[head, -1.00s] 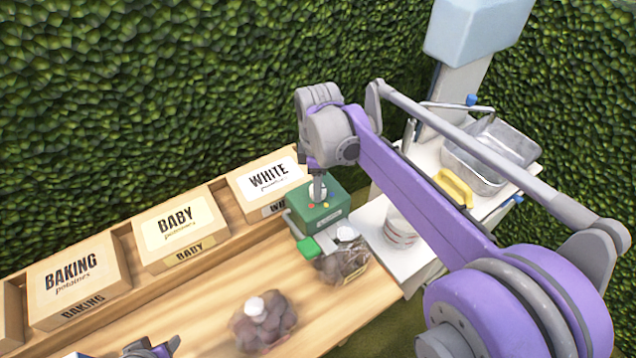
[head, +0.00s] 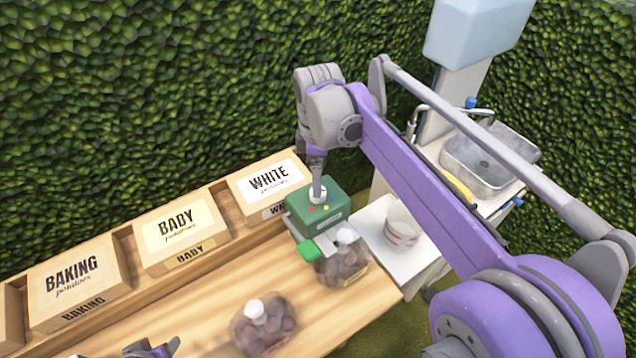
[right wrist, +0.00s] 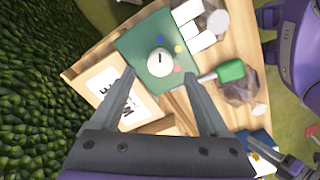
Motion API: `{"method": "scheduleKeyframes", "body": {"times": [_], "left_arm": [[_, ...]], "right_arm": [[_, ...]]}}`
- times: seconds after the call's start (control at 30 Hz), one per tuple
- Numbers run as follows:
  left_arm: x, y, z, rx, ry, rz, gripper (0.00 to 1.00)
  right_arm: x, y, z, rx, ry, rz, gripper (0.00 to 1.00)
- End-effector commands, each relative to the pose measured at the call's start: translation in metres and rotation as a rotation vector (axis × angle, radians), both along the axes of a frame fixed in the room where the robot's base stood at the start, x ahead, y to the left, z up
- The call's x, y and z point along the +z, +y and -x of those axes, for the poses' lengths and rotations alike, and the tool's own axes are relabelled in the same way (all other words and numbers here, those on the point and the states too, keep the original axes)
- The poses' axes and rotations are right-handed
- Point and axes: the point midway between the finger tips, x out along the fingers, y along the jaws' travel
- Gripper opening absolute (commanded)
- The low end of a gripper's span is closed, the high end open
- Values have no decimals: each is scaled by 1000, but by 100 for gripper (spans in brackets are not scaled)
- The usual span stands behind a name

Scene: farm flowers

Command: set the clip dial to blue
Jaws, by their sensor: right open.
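The clip machine is a green box (head: 320,212) at the right end of the wooden bench. Its white round dial (right wrist: 160,62) carries a short dark mark, with blue, yellow and red dots beside it. In the right wrist view the mark appears to run toward the blue dot (right wrist: 161,38); exact alignment is hard to tell. My right gripper (right wrist: 160,76) is open, pointing down, its fingertips on either side of and just short of the dial in that view. In the head view it stands directly over the dial. My left gripper (head: 158,350) is partly cut off at the bottom edge.
A green-handled lever (head: 308,250) sticks out at the machine's front, beside a bag of potatoes (head: 342,265). Another bag (head: 262,325) stands nearer. Labelled boxes (head: 180,232) line the back. A white tub (head: 401,228) and metal basin (head: 490,160) are at right.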

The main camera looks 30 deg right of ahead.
Motion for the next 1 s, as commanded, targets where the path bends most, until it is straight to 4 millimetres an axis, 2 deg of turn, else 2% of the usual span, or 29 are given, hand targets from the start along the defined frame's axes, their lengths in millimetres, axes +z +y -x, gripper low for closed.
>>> {"method": "scheduleKeyframes", "body": {"times": [0.1, 0.33, 0.5, 1.0], "left_arm": [[3, 0, -1, 0, -2, 0, 50], [6, 0, -2, 0, -4, 0, 50], [6, 0, -2, 0, -4, 0, 50], [6, 0, -2, 0, -4, 0, 50]], "right_arm": [[27, 0, 0, 0, -1, 1, 79], [58, 0, 0, 0, 0, 0, 79], [65, 0, 0, 0, 0, 0, 79], [64, 0, 0, 0, 0, 0, 79]]}}
